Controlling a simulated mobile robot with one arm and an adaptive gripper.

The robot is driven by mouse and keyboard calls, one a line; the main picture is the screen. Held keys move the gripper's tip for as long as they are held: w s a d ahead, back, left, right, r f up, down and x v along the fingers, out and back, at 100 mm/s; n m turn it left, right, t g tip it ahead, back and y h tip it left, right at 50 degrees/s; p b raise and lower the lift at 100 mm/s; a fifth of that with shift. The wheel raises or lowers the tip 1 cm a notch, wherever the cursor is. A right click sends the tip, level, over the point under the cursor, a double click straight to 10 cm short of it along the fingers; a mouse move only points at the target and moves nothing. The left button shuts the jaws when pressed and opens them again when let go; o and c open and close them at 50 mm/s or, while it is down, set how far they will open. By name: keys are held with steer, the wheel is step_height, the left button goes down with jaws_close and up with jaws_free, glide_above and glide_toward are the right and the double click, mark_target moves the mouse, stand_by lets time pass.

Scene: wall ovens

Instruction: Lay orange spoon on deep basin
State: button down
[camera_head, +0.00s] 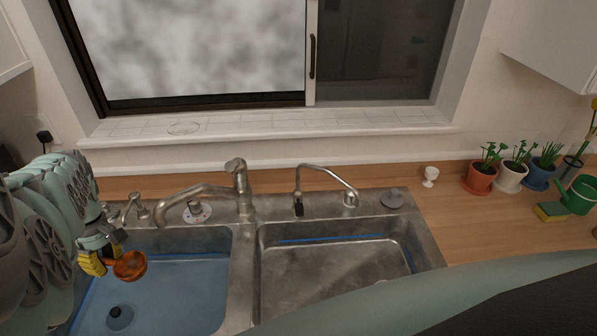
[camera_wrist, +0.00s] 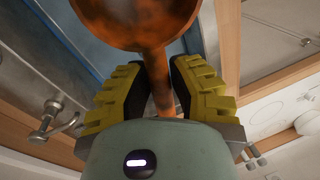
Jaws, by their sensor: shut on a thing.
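My gripper (camera_head: 97,262), with yellow ridged fingers, is at the left of the head view, above the left basin. It is shut on the orange spoon (camera_head: 131,265), whose round bowl sticks out to the right. In the wrist view the spoon's handle (camera_wrist: 158,75) runs between the two fingers (camera_wrist: 160,88), and its bowl fills the top middle. The left sink basin (camera_head: 180,295) looks bluish and deeper, with a dark drain. The right basin (camera_head: 325,275) is bare metal. The spoon is over the left basin; its height above the floor is hard to tell.
A large faucet (camera_head: 240,190) stands behind the divider, with its spout reaching left over the left basin. A thin faucet (camera_head: 325,180) stands behind the right basin. Potted plants (camera_head: 480,178), a white cup (camera_head: 431,176) and a green watering can (camera_head: 580,195) stand on the right counter.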

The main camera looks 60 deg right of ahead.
mark_target(191, 334)
steer(key=s+d+f+n+b, duration=0.3)
steer(key=s+d+f, duration=0.2)
steer(key=s+f, duration=0.7)
steer(key=f+b, duration=0.5)
steer(key=f, duration=0.1)
steer(key=f+b, duration=0.6)
steer(key=w+f+b, duration=0.1)
steer(key=f+b, duration=0.4)
steer(key=b, duration=0.1)
steer(key=shift+w+f, duration=0.1)
steer(key=shift+f, duration=0.3)
steer(key=c, duration=0.8)
jaws_free()
steer(key=shift+d+r, duration=0.1)
steer(key=shift+r, duration=0.05)
